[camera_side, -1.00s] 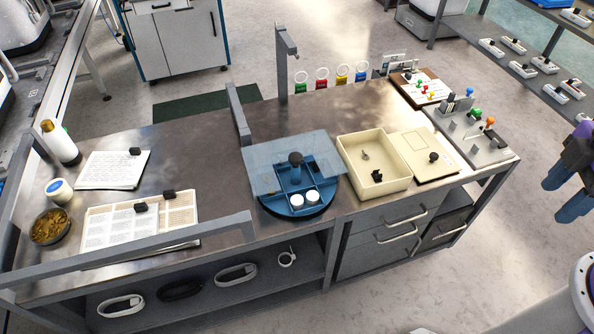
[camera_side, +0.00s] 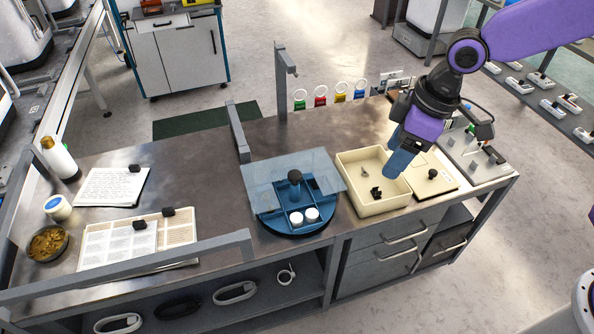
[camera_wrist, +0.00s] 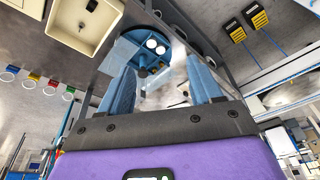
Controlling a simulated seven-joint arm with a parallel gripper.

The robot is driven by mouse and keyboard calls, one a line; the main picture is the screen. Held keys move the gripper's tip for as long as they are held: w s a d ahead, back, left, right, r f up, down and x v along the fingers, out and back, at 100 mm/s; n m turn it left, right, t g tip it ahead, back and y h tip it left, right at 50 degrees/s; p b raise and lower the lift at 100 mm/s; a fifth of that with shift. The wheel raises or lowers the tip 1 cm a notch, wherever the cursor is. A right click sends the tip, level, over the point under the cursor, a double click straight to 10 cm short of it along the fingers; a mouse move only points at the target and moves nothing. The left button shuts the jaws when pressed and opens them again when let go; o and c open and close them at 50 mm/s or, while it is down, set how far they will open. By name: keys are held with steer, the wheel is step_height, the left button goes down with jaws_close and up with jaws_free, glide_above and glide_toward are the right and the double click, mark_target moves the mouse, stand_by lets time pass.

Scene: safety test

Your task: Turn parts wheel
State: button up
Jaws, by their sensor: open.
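The parts wheel (camera_side: 292,221) is a round blue tray with compartments and a dark central knob (camera_side: 295,176). It sits near the front edge of the bench. Two white round parts (camera_side: 304,216) lie in its front compartments. A clear bluish cover (camera_side: 262,181) lies over its back part. The wheel also shows in the wrist view (camera_wrist: 128,52), with the white parts at its right. My gripper (camera_side: 400,165) is above the cream bin, to the right of the wheel and apart from it. In the wrist view its two blue fingers (camera_wrist: 160,90) are spread, with nothing between them.
A cream bin (camera_side: 347,172) with small dark parts stands right of the wheel. A cream lidded board (camera_side: 440,181) lies beside it. A grey rail (camera_side: 190,257) runs along the front left, and a grey post (camera_side: 282,85) stands behind. Papers (camera_side: 100,187) lie left.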

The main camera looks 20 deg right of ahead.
steer(key=m+t, duration=0.1)
steer(key=t, duration=0.1)
glide_toward(295, 174)
steer(key=shift+y, duration=0.4)
steer(key=x, duration=0.8)
steer(key=shift+w+d+f, duration=0.1)
steer(key=shift+d+f, duration=0.1)
steer(key=shift+f, duration=0.15)
jaws_close()
